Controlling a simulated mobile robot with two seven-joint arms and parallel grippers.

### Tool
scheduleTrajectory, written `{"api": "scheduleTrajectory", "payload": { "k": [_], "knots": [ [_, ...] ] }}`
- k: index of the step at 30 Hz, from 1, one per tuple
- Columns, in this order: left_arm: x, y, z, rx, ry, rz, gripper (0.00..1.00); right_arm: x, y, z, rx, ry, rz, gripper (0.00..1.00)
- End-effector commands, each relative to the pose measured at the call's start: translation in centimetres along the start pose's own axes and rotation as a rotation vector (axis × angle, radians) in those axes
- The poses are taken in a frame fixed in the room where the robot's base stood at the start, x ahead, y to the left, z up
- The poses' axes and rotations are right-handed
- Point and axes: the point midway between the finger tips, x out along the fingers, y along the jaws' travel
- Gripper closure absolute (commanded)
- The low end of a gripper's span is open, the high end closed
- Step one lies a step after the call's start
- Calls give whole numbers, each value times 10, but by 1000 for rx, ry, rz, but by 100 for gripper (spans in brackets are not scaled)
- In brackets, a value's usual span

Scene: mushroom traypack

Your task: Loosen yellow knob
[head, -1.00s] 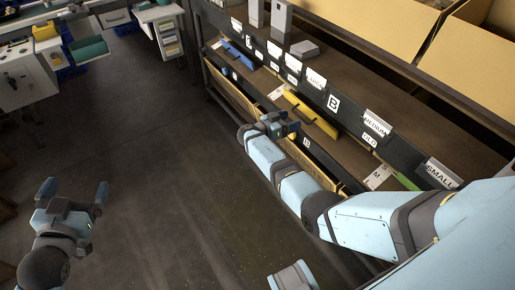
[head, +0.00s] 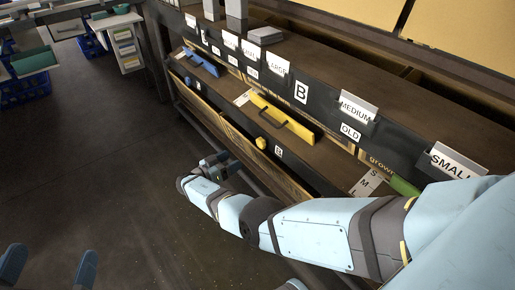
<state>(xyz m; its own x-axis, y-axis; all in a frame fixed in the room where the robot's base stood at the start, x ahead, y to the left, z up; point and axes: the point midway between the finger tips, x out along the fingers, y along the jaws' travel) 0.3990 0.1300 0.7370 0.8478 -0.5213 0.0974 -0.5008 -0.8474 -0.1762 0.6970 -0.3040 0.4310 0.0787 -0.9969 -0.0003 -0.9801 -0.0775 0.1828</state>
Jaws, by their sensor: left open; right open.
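A small yellow knob (head: 260,143) sits on the dark front edge of the lower shelf, below a yellow bar with a dark handle (head: 280,117). My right gripper (head: 222,160) is near the shelf front, left of and below the knob in the picture and apart from it. It is open and seems empty; its fingers are small and dark here. My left gripper (head: 48,268) is at the lower left edge, its two blue-grey fingers spread and nothing between them. It is far from the knob.
A blue bar (head: 201,62) lies further left on the lower shelf. Label cards such as MEDIUM (head: 356,106) and SMALL (head: 455,162) stand along the upper shelf edge. Cardboard boxes (head: 470,40) stand above. Dark floor (head: 110,160) is clear at left.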

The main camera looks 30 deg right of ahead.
Motion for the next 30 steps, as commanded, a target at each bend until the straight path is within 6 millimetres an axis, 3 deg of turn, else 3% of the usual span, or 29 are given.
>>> {"api": "scheduleTrajectory", "payload": {
  "k": [9,15,21,30],
  "knots": [
    [0,0,0,0,0,0,0,70,1,0,0,1,3,29],
    [0,0,0,-1,-1,0,0,103,1,0,-1,1,3,29],
    [0,0,1,-1,-1,0,0,117,0,0,0,0,1,29],
    [0,0,1,0,-1,0,0,119,0,0,-1,1,1,29]
  ]
}}
